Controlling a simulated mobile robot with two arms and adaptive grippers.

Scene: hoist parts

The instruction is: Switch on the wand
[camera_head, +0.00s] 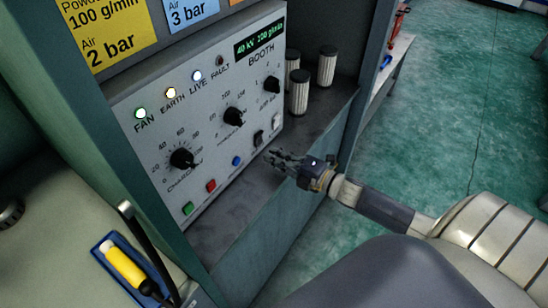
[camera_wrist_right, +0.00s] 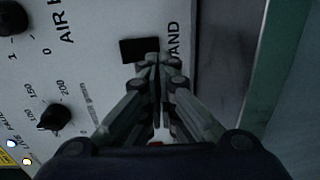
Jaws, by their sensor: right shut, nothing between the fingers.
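The control panel (camera_head: 205,150) is a white sloped face marked BOOTH, with knobs, lights and buttons. In the right wrist view, a black rocker switch (camera_wrist_right: 140,50) sits beside lettering ending in "AND"; it appears to be the dark switch (camera_head: 258,138) at the panel's lower right in the head view. My right gripper (camera_head: 290,163) is shut and empty, low in front of the panel. In the wrist view its fingertips (camera_wrist_right: 160,62) overlap the switch's lower right edge. I cannot tell whether they touch it. The switch's position, on or off, is unclear. My left gripper is out of view.
Several ribbed cylinders (camera_head: 326,68) stand on the shelf right of the panel. Green, blue and red buttons (camera_head: 211,186) line the panel's lower edge. A yellow-handled tool (camera_head: 125,265) lies in a blue holder at lower left. Open green floor (camera_head: 450,120) is at right.

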